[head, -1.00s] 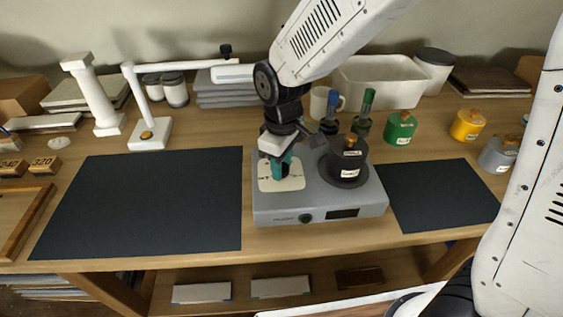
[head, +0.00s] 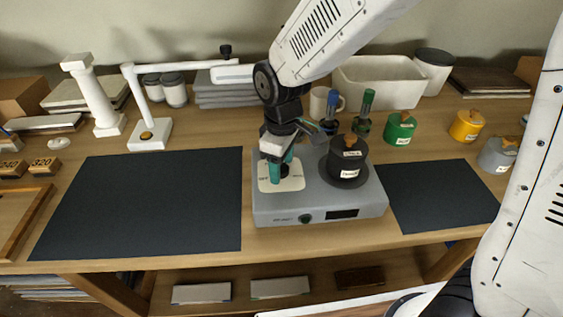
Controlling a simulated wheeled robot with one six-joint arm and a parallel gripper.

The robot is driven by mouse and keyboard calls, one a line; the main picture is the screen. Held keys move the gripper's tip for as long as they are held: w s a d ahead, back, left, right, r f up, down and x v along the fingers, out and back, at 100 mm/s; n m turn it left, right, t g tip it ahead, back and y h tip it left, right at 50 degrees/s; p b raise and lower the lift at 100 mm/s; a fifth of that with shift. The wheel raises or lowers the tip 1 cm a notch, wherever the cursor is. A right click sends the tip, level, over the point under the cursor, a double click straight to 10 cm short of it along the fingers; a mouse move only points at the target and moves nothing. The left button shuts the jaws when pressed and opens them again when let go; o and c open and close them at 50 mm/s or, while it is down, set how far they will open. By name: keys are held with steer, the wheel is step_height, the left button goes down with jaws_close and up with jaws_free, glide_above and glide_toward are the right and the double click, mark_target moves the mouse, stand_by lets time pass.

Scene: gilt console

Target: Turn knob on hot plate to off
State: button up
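The grey hot plate (head: 275,208) stands on the wooden bench, with a dark pot (head: 347,165) on its right side. A cream dial plate (head: 294,184) lies on its left top, with small markings too blurred to read. My gripper (head: 279,172) points down over this dial plate, its teal fingers at the knob's place. A dark round part (head: 284,170), likely the knob, shows partly behind the fingers. Whether the fingers touch or grip it I cannot tell. A small green button (head: 305,219) and a dark display (head: 342,213) are on the front.
Dark mats lie left (head: 150,205) and right (head: 432,192) of the hot plate, both clear. A white lamp-like stand (head: 150,133) is at the left. Blue-topped and green-topped bottles (head: 364,115) and a mug (head: 318,103) stand close behind the hot plate.

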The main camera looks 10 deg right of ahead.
mark_target(282, 167)
step_height(282, 167, up, 8)
steer(key=shift+f, duration=0.1)
stand_by(0.4)
steer(key=s+d+r+m, duration=0.4)
steer(key=s+d+m, duration=0.2)
steer(key=s+d, duration=0.4)
steer(key=s+d+r+m+t, duration=0.1)
steer(key=s+d+r+m, duration=0.3)
steer(key=s+d, duration=0.5)
steer(key=shift+s+d+m, duration=0.4)
steer(key=shift+d+m, duration=0.2)
steer(key=shift+m, duration=0.3)
